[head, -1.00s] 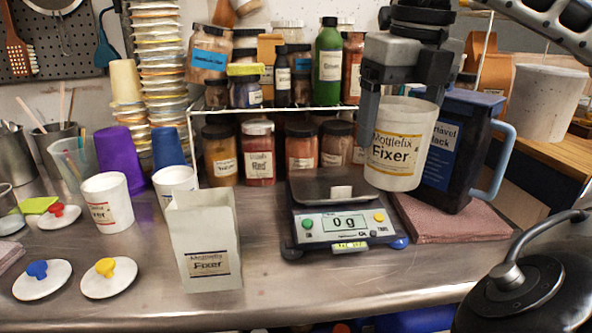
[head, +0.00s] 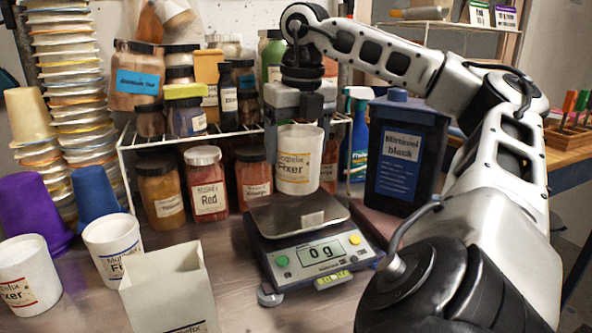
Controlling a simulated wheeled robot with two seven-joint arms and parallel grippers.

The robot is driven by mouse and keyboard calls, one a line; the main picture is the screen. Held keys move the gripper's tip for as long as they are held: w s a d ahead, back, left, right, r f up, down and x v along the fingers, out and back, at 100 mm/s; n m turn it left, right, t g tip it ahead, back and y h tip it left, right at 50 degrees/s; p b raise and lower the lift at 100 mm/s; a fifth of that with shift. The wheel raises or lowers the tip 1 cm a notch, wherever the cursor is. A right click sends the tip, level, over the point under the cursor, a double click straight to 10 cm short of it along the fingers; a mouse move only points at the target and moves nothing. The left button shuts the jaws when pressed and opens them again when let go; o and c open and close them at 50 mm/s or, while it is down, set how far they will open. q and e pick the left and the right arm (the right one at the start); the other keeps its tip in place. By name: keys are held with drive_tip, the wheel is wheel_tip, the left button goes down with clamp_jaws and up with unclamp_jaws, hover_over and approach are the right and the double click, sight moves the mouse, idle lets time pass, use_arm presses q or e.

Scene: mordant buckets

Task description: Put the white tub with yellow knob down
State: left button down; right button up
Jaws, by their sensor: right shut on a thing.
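The white tub (head: 300,177) with a yellow-edged Fixer label is upright in my right gripper (head: 299,118). The gripper comes down from above, shut on the tub near its rim. The tub hangs over the back of the digital scale's metal pan (head: 277,218), and I cannot tell whether its base touches. The scale display (head: 322,252) reads 0 g. No yellow knob shows on the tub now. My left gripper is not in view.
A black jug (head: 405,145) stands right of the scale. A wire shelf (head: 140,141) with pigment jars is behind. A white open carton (head: 167,290) and two more white tubs, one red-labelled (head: 24,272) and one blue-labelled (head: 112,243), stand at left.

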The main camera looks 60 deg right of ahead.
sight(296, 168)
drive_tip(key=shift+w+d+f, duration=0.25)
drive_tip(key=shift+d+f, duration=0.2)
drive_tip(key=shift+f, duration=0.2)
drive_tip(key=shift+w+d+f, duration=0.2)
drive_tip(key=shift+d+f, duration=0.15)
drive_tip(key=shift+f, duration=0.1)
drive_tip(key=f, duration=0.2)
drive_tip(key=f+b, duration=0.1)
drive_tip(key=shift+w+d+f, duration=0.2)
drive_tip(key=shift+d, duration=0.1)
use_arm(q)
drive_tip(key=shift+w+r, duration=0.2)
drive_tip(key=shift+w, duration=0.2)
use_arm(e)
drive_tip(key=shift+f, duration=0.1)
